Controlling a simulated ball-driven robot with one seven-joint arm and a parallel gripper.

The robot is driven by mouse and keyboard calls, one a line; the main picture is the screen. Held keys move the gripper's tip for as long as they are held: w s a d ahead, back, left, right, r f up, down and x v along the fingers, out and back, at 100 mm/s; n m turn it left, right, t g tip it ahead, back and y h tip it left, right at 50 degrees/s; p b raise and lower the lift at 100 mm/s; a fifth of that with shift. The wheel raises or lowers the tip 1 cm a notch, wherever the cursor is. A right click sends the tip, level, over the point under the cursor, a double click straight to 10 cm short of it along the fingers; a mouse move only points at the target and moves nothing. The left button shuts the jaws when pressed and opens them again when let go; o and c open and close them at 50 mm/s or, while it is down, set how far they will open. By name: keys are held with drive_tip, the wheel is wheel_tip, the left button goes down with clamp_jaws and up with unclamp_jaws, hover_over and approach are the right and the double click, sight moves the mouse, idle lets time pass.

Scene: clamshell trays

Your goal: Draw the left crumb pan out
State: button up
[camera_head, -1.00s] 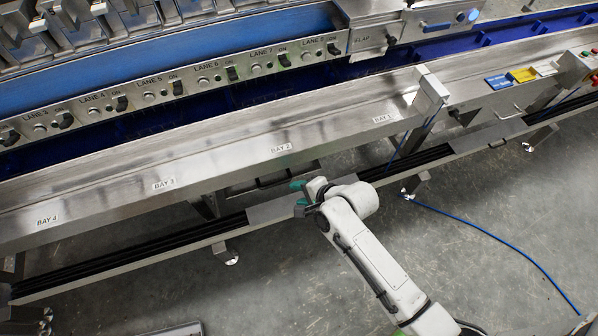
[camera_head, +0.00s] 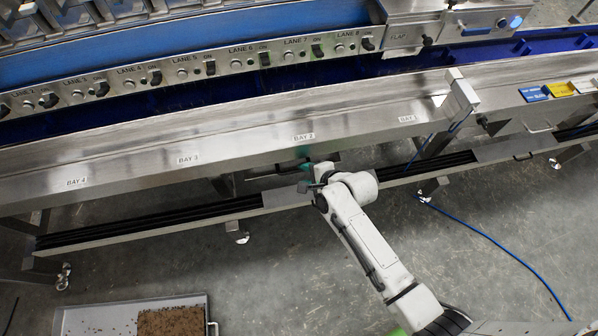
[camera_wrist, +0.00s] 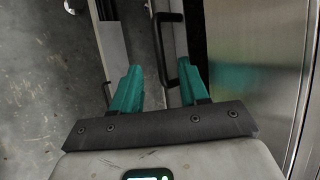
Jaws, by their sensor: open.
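My gripper (camera_head: 305,176) reaches to the low rail under the bench, below the BAY 2 label, beside a grey panel (camera_head: 286,196). This panel may be the front of the left crumb pan; I cannot tell for sure. In the wrist view the two green fingers of my gripper (camera_wrist: 159,72) stand apart, with nothing clamped between them. A black handle (camera_wrist: 172,18) lies just ahead of the fingers, close to the right one. Contact cannot be told.
Another grey panel with a small handle (camera_head: 522,156) sits farther right on the rail. A steel bench (camera_head: 220,140) runs above. A tray (camera_head: 95,306) of brown crumbs shows at bottom left. A blue cable (camera_head: 490,258) lies on the otherwise open floor at right.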

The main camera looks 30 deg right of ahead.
sight(295, 172)
drive_tip(key=shift+b+x, duration=0.55)
drive_tip(key=shift+x, duration=2.4)
drive_tip(key=shift+c, duration=0.2)
clamp_jaws()
